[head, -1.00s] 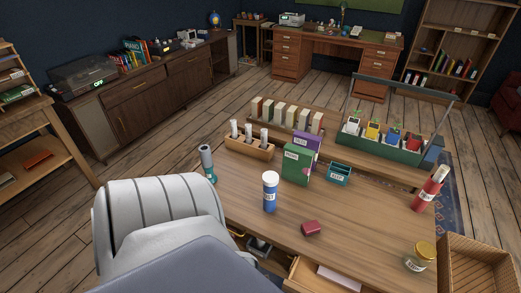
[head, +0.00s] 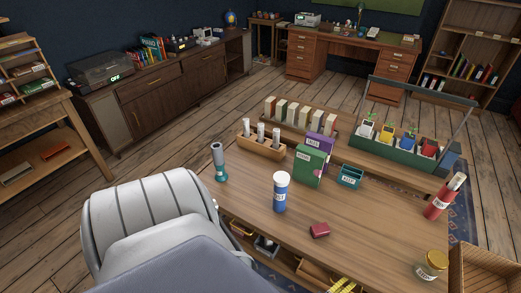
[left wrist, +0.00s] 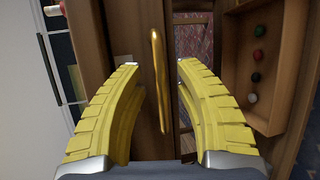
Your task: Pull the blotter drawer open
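In the left wrist view a long gold bar handle (left wrist: 158,75) sits on a brown wooden front (left wrist: 120,45). The yellow ridged fingers of my left gripper (left wrist: 158,85) are apart, one on each side of the handle. I see no clear contact with it. In the head view the yellow fingers (head: 342,285) show at the bottom edge, by the near side of the wooden table (head: 370,225). Wooden compartments (head: 312,275) show beside them, partly cut off. I cannot read a label on the front. My right gripper is not in view.
A wooden tray (left wrist: 250,110) with several coloured balls is to the right in the wrist view. A wooden crate (head: 485,265) is at the right.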

